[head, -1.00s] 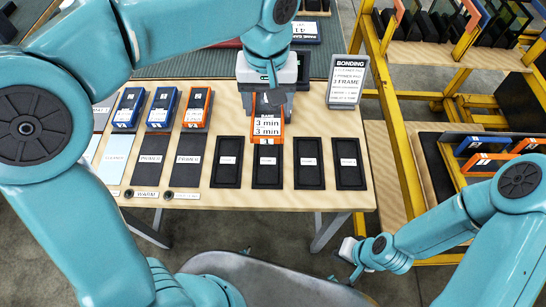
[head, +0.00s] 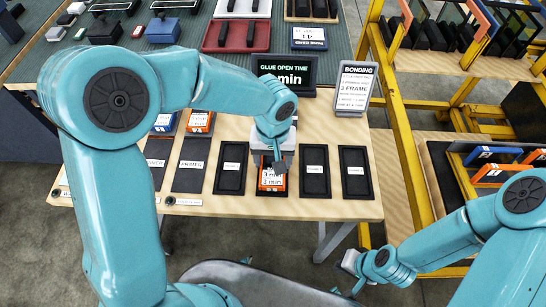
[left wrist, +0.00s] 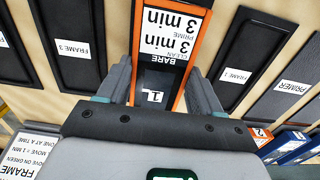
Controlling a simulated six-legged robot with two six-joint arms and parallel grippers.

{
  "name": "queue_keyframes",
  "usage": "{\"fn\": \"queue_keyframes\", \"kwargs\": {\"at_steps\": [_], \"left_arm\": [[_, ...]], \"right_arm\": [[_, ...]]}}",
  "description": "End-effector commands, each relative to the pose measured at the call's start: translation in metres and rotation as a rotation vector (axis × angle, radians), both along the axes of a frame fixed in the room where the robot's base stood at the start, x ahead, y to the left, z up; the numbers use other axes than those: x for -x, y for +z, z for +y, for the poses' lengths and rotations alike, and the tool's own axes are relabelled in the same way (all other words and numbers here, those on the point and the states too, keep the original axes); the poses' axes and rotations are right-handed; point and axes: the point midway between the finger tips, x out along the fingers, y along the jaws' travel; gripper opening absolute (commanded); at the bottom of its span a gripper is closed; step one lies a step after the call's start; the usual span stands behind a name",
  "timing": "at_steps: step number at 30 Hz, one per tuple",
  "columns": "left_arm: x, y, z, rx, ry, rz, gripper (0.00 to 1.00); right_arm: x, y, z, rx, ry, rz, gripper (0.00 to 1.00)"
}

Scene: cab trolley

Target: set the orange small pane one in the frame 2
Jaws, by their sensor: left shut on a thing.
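The orange small pane one (head: 272,181) is an orange-rimmed panel with a white "3 min" label. My left gripper (head: 276,160) is shut on it, with a finger on each side. In the left wrist view the pane (left wrist: 185,30) shows "BARE" and a "1" tag between the fingers (left wrist: 160,88). It lies over the place of frame 2, between frame 1 (head: 231,168) and frame 3 (head: 315,170). The pane hides most of frame 2, and I cannot tell whether it rests inside. My right gripper (head: 348,274) is empty, fingers apart, off the table's front edge.
Frame 4 (head: 355,173) lies empty at the right. Dark primer pads (head: 190,165) lie left of frame 1. A bonding sign (head: 354,88) and a glue timer screen (head: 287,73) stand behind. A yellow rack (head: 405,150) stands at the right.

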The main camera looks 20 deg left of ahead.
Motion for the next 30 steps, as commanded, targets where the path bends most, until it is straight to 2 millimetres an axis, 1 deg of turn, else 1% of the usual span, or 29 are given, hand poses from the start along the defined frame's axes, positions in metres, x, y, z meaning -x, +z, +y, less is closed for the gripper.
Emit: {"fn": "queue_keyframes", "kwargs": {"at_steps": [5,9,10,12,20,23,24,26,30], "left_arm": [[0.000,0.001,0.000,0.000,0.000,-0.001,0.22],[0.000,-0.004,0.000,0.000,0.000,0.000,0.22],[0.000,-0.003,0.000,0.000,0.000,0.000,0.72],[0.000,-0.002,0.000,0.000,0.000,0.000,0.91],[0.000,-0.002,0.000,0.000,0.000,0.000,0.91],[0.000,0.005,0.000,0.000,0.000,0.000,0.91],[0.000,0.008,0.000,-0.001,0.000,-0.002,0.91],[-0.001,0.018,0.000,0.000,0.000,-0.004,0.91],[-0.001,0.052,0.000,0.001,0.001,-0.005,0.91]], "right_arm": [[0.000,0.000,0.000,0.000,0.000,0.000,0.00],[0.000,-0.005,0.000,0.000,0.000,0.000,0.00],[0.000,-0.004,0.000,0.000,0.000,0.000,0.00],[0.000,-0.003,0.000,0.000,0.000,0.000,0.00],[0.000,-0.003,0.000,0.000,0.000,0.000,0.00],[0.000,0.004,0.000,0.000,0.000,0.000,0.00],[0.000,0.002,0.000,0.000,0.000,0.000,0.00],[0.000,0.002,0.000,0.000,0.000,0.000,0.00],[0.000,0.005,0.000,0.000,0.000,0.000,0.00]]}}
